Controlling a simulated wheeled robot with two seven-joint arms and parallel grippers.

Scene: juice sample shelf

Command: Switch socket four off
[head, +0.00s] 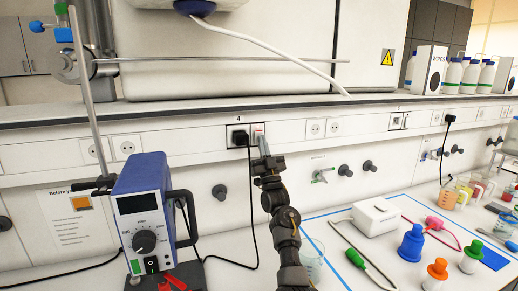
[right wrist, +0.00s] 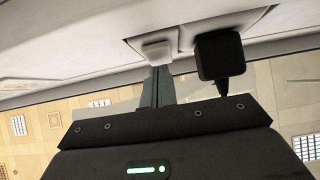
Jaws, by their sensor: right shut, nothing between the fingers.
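Socket four (head: 229,131) is a dark-framed panel in the white wall rail, with "4" above it. A black plug (head: 240,138) sits in its left part, its cable hanging down. The white rocker switch (head: 258,130) is in its right part. My right gripper (head: 264,146) is shut and empty, its fingertips just at the switch. In the right wrist view, the fingertips (right wrist: 158,76) point at the switch (right wrist: 156,50), with the plug (right wrist: 220,57) beside it. I cannot tell whether they touch or how the rocker is set. My left gripper is out of view.
A blue power supply (head: 145,215) stands on the bench at left. Wall knobs (head: 345,170) stick out below the rail. Another plugged socket (head: 449,118) is farther right.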

